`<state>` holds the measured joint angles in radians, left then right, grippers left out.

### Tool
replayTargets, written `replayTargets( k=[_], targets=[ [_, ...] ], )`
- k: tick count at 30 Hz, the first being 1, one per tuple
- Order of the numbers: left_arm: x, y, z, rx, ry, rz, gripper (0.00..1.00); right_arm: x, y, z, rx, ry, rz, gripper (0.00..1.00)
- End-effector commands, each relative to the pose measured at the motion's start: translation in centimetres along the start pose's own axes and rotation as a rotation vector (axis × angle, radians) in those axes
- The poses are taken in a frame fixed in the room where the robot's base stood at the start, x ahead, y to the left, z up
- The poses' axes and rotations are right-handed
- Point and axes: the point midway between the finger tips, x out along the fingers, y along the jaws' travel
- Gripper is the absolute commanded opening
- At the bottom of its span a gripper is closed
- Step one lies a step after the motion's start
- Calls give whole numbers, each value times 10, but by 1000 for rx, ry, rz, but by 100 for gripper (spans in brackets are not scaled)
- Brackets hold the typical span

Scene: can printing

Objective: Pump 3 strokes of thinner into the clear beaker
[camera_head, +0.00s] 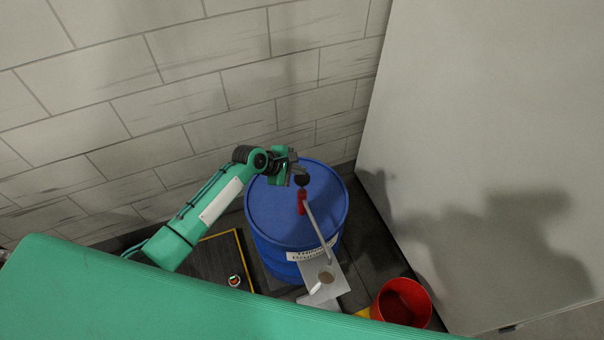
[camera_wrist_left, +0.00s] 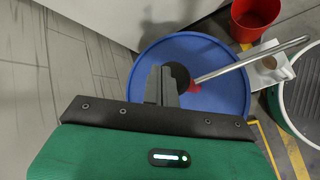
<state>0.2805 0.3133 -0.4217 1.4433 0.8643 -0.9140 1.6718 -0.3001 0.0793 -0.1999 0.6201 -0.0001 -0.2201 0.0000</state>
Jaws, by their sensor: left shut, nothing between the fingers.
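The blue drum (camera_head: 265,215) stands against the wall and also shows in the wrist view (camera_wrist_left: 225,105). A hand pump (camera_head: 302,203) with a red body, black top knob and long grey spout (camera_head: 318,228) is on its lid. The spout reaches over a small light shelf (camera_head: 338,286) at the drum's front. A small round brownish vessel (camera_head: 326,278), perhaps the beaker, sits there near the spout's end; its contents cannot be made out. My left gripper (camera_head: 300,177) is shut and empty at the black knob (camera_wrist_left: 180,76). Whether it touches the knob is unclear. My right gripper is not in view.
A red bucket (camera_head: 384,300) stands on the floor right of the shelf. A tall grey panel (camera_head: 450,120) rises at the right, and a brick wall (camera_head: 190,90) is behind the drum. A dark mat (camera_head: 215,262) with a yellow edge lies left of the drum, with a small can (camera_head: 234,281).

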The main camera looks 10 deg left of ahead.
Motion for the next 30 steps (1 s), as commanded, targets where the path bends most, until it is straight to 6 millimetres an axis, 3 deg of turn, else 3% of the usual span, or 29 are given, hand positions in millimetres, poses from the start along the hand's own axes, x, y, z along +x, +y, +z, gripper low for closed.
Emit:
replayTargets(
  k=[8,24,30],
  targets=[
    [0,0,0,0,0,0,0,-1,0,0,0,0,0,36],
    [-33,24,24,0,0,1,0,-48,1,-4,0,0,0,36],
    [-34,25,25,0,0,0,0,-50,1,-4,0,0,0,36]
  ],
)
